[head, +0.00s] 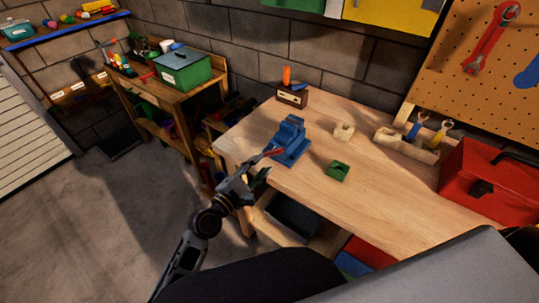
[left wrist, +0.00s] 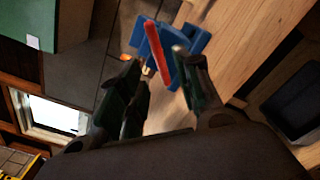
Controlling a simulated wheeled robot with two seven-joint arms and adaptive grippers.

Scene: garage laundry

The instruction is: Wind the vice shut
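The blue vice (head: 291,139) stands at the near left edge of the wooden workbench. Its red handle (head: 273,153) points out past the bench edge toward my left gripper (head: 256,176). In the left wrist view the vice (left wrist: 190,42) is beyond my left gripper (left wrist: 158,62). The gripper's fingers are apart, with the red handle (left wrist: 157,50) showing between and beyond their tips. I cannot tell whether a finger touches the handle. The gap between the vice jaws is too small to judge. My right gripper is not in view.
A side table with a green box (head: 183,71) stands left. The floor before it is clear.

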